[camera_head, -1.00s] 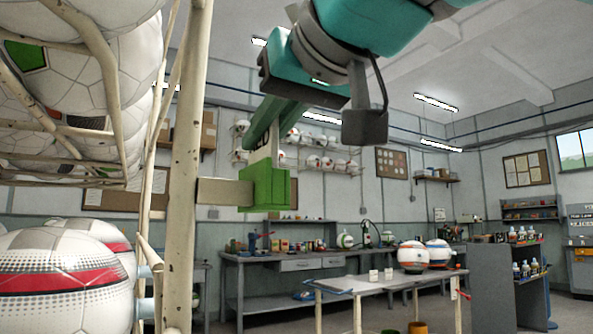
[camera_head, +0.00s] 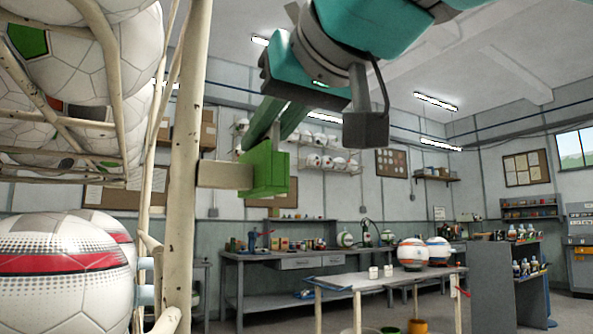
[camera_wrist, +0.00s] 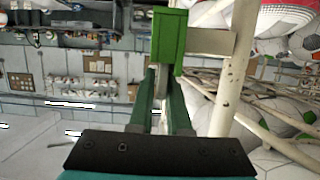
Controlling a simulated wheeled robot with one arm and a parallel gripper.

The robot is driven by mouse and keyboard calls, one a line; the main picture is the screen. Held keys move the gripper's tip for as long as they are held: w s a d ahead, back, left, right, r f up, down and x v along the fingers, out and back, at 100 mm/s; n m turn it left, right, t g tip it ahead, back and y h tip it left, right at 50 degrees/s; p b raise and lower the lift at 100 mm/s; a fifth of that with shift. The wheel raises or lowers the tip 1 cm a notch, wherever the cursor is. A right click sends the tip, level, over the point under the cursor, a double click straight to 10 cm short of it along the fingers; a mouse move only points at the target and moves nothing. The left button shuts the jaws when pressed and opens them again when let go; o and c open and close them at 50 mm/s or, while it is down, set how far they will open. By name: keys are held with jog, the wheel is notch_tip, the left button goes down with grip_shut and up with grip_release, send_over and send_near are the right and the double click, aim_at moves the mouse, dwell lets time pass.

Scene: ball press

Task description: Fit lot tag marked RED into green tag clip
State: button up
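The green tag clip (camera_head: 266,170) is a bright green block on a short beige bar fixed to the rack post. In the wrist view the clip (camera_wrist: 169,38) is at the top, straight ahead of my fingertips. My gripper (camera_head: 262,138) has its two dark green fingers close against the top of the clip, with a narrow gap between them. In the wrist view my gripper (camera_wrist: 161,78) has a thin grey-white edge, apparently the RED lot tag (camera_wrist: 161,88), between the fingers at the clip. The tag's lettering is hidden, and how deep it sits cannot be told.
The cream rack post (camera_head: 183,170) stands just left of the clip, with footballs (camera_head: 62,275) on the rack behind it. A white table (camera_head: 390,282) and grey workbench (camera_head: 290,262) are farther back. Right of the clip is free air.

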jog(key=o, duration=0.3)
jog(key=shift+a+f, duration=0.1)
jog(key=shift+s, duration=0.1)
jog(key=p+v, duration=0.1)
jog(key=v, duration=0.6)
jog(key=shift+s+d+r, duration=0.2)
jog(key=shift+s+d, duration=0.05)
dwell(0.3)
